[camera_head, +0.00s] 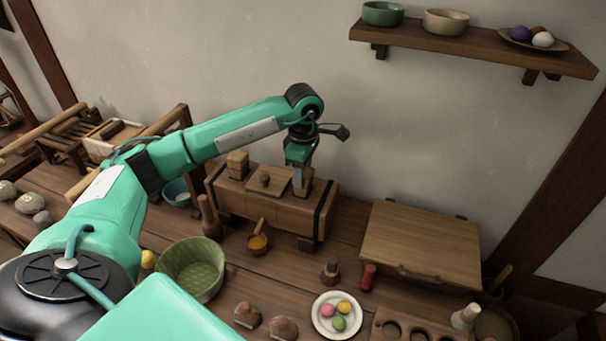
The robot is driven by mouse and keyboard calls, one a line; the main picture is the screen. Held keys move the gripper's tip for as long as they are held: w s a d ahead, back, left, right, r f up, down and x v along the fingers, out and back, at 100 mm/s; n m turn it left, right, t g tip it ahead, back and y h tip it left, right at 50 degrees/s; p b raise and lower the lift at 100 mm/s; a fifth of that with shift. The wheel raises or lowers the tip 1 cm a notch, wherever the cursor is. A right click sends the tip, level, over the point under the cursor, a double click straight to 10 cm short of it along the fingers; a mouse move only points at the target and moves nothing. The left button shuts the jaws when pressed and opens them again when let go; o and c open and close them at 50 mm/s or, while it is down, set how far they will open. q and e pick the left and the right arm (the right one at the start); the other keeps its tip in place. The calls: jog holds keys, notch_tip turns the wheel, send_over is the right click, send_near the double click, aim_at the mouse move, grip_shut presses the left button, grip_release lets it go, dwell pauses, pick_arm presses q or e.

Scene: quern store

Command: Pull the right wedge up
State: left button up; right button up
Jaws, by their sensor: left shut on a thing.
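A wooden press box (265,208) with dark bands stands at the back of the table against the wall. A left wedge (237,164) sticks up from its left end. A small lid with a round knob (266,181) lies in the middle of its top. The right wedge (305,178) is at the right end, partly hidden by my gripper. My left gripper (297,183) points down over that end and is shut on the right wedge. I cannot tell how far the wedge sits in the box. My right gripper is not in view.
A slanted wooden lid or chest (420,240) is to the right. A plate of coloured balls (337,314) is nearer. A shelf (470,46) hangs above.

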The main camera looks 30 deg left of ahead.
pick_arm(q)
jog(key=o, duration=1.2)
jog(key=shift+w+r, duration=0.1)
jog(key=shift+r, duration=0.25)
jog(key=shift+o, duration=0.9)
jog(key=shift+f, duration=0.1)
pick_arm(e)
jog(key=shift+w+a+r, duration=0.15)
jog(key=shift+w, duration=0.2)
pick_arm(q)
notch_tip(320, 180, up, 14)
jog(key=b, duration=0.1)
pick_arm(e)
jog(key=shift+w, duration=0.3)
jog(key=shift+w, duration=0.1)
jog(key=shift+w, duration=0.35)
